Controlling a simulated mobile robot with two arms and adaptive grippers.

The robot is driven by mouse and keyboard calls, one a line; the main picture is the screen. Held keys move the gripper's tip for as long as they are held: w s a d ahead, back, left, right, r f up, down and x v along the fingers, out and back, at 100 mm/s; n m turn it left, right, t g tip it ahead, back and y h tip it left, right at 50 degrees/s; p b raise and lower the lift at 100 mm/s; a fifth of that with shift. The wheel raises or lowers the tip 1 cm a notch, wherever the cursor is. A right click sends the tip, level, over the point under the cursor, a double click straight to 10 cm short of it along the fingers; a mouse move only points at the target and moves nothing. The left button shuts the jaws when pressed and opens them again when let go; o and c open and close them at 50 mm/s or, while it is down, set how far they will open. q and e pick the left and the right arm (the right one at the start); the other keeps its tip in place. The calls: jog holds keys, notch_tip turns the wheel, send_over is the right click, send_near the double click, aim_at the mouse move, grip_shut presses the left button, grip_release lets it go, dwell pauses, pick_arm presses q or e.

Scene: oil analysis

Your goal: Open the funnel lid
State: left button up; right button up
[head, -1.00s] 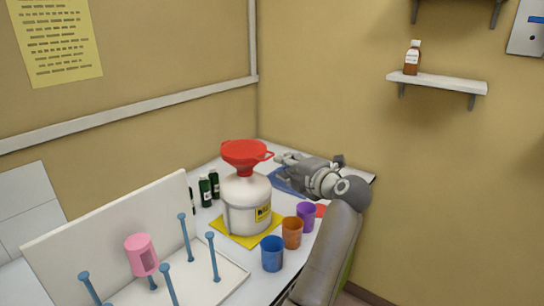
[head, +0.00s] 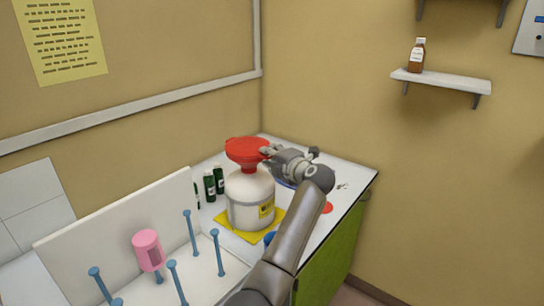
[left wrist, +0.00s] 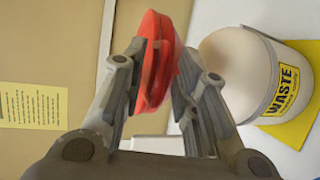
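The red funnel (head: 249,171) stands on the white waste container (head: 243,207), its wide top covered by a red lid (head: 245,146). The lid looks down on the funnel. My left gripper (head: 266,152) is at the right edge of the funnel top, where the lid's handle was visible earlier. In the left wrist view its two fingers (left wrist: 163,60) flank the red funnel top (left wrist: 158,85), seen edge-on. Whether they grip the handle or only surround it is unclear. The handle is mostly hidden by the fingers. My right gripper is in neither view.
Dark green bottles (head: 209,187) stand left of the container on the table. A white rack with blue pegs (head: 193,235) holds a pink cup (head: 147,250) in front. My arm hides most of a blue cup (head: 270,237). A wall shelf (head: 442,80) carries a brown bottle.

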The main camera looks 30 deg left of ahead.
pick_arm(q)
grip_shut()
jog(key=shift+f, duration=0.1)
jog(key=shift+d, duration=0.1)
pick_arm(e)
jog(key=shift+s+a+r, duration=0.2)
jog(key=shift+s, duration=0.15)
pick_arm(q)
jog(key=shift+r+h, duration=0.25)
jog(key=shift+h, duration=0.05)
